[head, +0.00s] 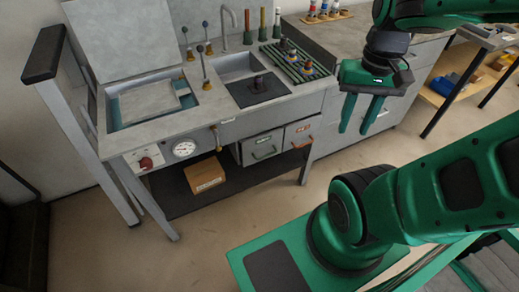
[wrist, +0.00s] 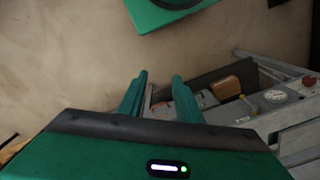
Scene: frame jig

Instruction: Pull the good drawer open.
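Two grey drawers sit side by side under the bench in the head view. The left drawer (head: 262,147) has a greenish handle and a small label. The right drawer (head: 301,132) has an orange-brown handle and a reddish label. The label words are too small to read. Both drawers look shut. My gripper (head: 360,116) is open and empty, up and to the right of the drawers and apart from them, fingers pointing down. Its two fingers also show apart in the wrist view (wrist: 158,92), where the drawers are mostly hidden behind the right finger.
A cardboard box (head: 205,174) stands on the dark low shelf (head: 173,196), left of the drawers. A gauge (head: 184,148) and a red knob (head: 146,162) are on the bench front. A bench leg (head: 306,166) stands near the right drawer. The floor (head: 215,228) before the bench is clear.

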